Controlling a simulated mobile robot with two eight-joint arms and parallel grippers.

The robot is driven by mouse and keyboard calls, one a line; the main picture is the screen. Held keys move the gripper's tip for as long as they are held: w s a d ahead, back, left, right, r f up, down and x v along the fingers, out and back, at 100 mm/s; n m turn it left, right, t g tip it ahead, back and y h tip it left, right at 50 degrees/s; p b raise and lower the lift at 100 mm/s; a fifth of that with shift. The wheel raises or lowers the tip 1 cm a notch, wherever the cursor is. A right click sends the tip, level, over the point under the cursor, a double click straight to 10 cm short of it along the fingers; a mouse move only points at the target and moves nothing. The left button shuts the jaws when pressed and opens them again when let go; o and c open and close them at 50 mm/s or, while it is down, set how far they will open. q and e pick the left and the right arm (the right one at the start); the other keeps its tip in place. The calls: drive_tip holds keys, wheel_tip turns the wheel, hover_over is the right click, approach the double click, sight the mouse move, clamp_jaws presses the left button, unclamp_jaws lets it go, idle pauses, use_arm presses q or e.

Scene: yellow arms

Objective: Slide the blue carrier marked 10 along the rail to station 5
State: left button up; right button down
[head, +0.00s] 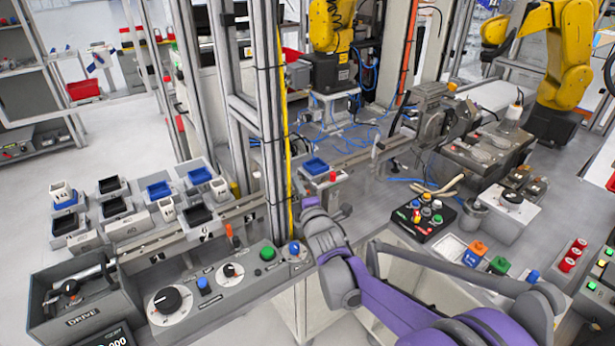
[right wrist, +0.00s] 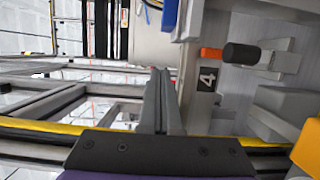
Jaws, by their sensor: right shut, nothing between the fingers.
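A carrier with a blue tray (head: 315,165) sits on the rail (head: 362,154), right of the tall post; I cannot read a 10 on it. A blue edge (right wrist: 170,14) shows at the top of the right wrist view. Two other blue trays (head: 159,190) (head: 200,175) stand at the left. My right gripper (head: 312,203) is in front of the rail, below the blue carrier; its fingers are largely hidden in the head view. In the right wrist view its fingers (right wrist: 162,100) are shut and empty, left of a black plate marked 4 (right wrist: 207,78). My left gripper is out of view.
An aluminium post (head: 272,120) with a yellow strip rises close to my right gripper. A control panel (head: 225,285) with knobs and buttons is at front left. A black-handled knob (right wrist: 240,54) juts out near the 4 plate. A button box (head: 423,217) stands to the right.

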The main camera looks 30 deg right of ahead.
sight(309, 176)
drive_tip(key=shift+w+d, duration=1.1)
drive_tip(key=shift+s+d, duration=0.1)
drive_tip(key=shift+d, duration=1)
drive_tip(key=shift+d, duration=0.1)
